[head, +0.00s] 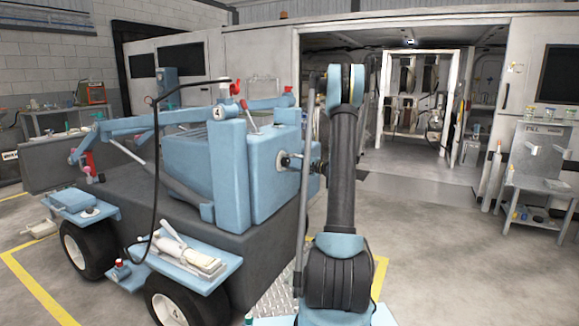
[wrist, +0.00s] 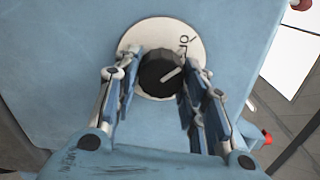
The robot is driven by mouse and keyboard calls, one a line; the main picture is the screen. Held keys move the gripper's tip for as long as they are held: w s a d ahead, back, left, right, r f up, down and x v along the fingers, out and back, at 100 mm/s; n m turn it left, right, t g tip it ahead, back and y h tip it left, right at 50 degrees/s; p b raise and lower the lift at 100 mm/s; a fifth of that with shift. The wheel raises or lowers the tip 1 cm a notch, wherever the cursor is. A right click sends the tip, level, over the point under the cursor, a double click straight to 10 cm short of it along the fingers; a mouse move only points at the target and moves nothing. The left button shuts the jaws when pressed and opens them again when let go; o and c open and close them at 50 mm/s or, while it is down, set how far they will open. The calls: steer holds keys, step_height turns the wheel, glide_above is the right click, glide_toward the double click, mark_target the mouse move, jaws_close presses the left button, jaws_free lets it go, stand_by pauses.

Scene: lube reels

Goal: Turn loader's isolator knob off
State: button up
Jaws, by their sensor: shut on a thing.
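The loader (head: 190,165) is a light blue and dark grey wheeled machine, left of centre in the head view. Its isolator knob (wrist: 157,74) is a black round knob on a white round plate (wrist: 172,27), set in a blue panel. A white mark on the knob points up and right, towards a label on the plate that seems to read ON. My gripper (wrist: 162,70) has one finger on each side of the knob and is shut on it. In the head view my gripper (head: 298,163) reaches the loader's side panel, partly hidden by my arm.
A black hose (head: 156,170) hangs over the loader's near side. A grey bench (head: 540,190) stands at the right. Open concrete floor (head: 430,240) lies right of my arm, before a container with reels (head: 407,75).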

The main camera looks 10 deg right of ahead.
steer(key=shift+a+n, duration=0.1)
steer(key=shift+n, duration=0.8)
steer(key=shift+f, duration=0.1)
steer(key=o, duration=1.1)
steer(key=shift+c, duration=0.2)
steer(key=shift+d, duration=0.2)
steer(key=shift+s+d, duration=0.25)
steer(key=shift+d, duration=0.05)
steer(key=v, duration=1.1)
steer(key=shift+a, duration=0.1)
